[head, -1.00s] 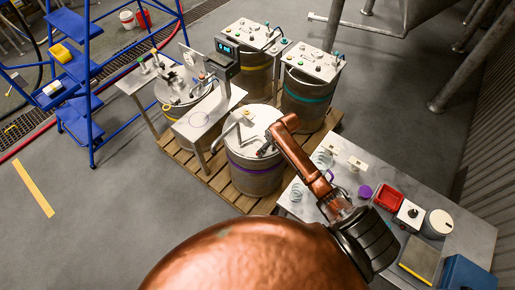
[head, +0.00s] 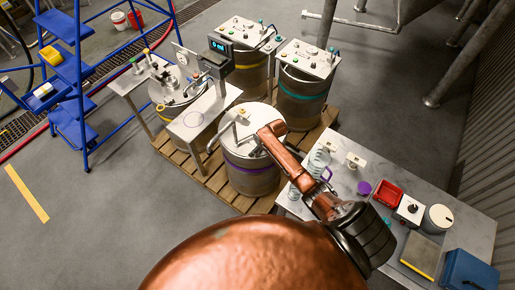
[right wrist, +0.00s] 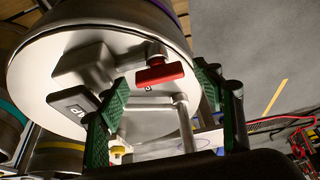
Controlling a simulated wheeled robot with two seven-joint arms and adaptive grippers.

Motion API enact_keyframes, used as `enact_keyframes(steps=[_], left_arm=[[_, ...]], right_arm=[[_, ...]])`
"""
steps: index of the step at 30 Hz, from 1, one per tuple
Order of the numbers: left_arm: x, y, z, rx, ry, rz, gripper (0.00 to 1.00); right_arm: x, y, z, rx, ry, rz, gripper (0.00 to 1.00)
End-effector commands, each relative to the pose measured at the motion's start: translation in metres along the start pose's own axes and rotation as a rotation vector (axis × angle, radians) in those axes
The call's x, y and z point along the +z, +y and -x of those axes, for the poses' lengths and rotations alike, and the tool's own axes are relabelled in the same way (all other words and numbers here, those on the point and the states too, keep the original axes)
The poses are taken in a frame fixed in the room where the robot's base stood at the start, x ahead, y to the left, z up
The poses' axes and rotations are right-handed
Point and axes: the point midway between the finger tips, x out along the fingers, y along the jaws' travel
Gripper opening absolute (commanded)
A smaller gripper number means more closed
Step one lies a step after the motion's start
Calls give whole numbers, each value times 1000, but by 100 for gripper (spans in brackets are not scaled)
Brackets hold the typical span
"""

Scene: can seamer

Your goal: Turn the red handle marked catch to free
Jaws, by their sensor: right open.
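The red handle (right wrist: 160,73) sits on a grey fitting on the pale lid (right wrist: 60,55) of the purple-banded drum. Some lettering shows on the lid just below it, too small to read. In the right wrist view my right gripper (right wrist: 161,88) is open, its green-padded fingers on either side of the handle. I cannot tell whether a finger touches it. In the head view the same drum (head: 252,178) stands at the centre, with my copper right arm reaching over its lid. My arm hides the handle and the fingertips there. My left gripper is not in view.
A dark lettered plate (right wrist: 72,103) and a bent metal pipe (right wrist: 185,120) rise close to the fingers. Other drums with control panels (head: 308,60) share the wooden pallet (head: 190,165). A metal table (head: 465,225) with small items stands right.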

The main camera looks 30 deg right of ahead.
Motion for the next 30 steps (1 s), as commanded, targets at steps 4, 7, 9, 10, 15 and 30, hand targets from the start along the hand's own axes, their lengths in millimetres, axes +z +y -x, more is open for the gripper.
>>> enact_keyframes(steps=[4,7,9,10,15,30], left_arm=[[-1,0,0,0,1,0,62],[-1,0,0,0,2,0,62],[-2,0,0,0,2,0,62],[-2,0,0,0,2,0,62],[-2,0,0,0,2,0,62],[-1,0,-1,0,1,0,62]], right_arm=[[0,0,0,0,0,-1,57],[0,0,0,0,0,-1,50],[1,0,0,0,0,-1,45],[1,0,1,0,0,-1,43],[1,1,1,0,0,-1,31],[1,2,1,-16,-1,41,19]])
